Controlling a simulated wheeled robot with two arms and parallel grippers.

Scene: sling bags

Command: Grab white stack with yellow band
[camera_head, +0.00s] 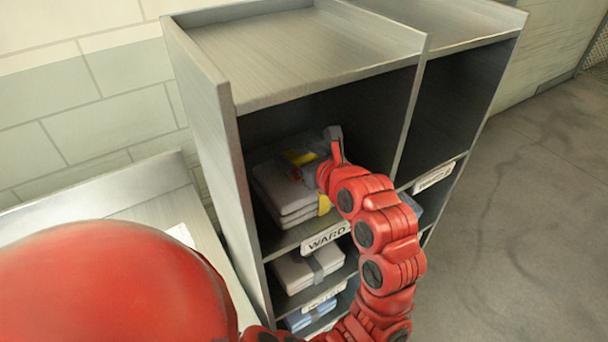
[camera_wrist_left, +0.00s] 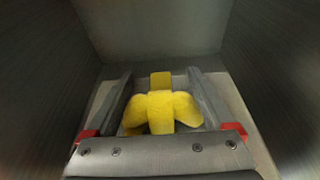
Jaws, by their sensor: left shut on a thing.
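A pale white-grey folded stack (camera_head: 284,190) lies in the upper left shelf compartment, with a yellow band (camera_head: 300,157) around it. My left gripper (camera_head: 316,160) reaches into that compartment over the stack. In the left wrist view the band's yellow knot (camera_wrist_left: 160,112) sits between the two grey fingers, with the pale stack (camera_wrist_left: 238,98) around them. The left gripper is shut on the banded stack, which appears still down in the compartment. My arm hides the stack's right part. My right gripper is not seen.
The grey shelf unit (camera_head: 300,50) has a divider close to the right of my arm. A "WARD" label (camera_head: 325,237) is on the compartment's front edge. Below lie another pale stack with a grey band (camera_head: 295,270) and a blue stack (camera_head: 300,320). The upper right compartment looks empty.

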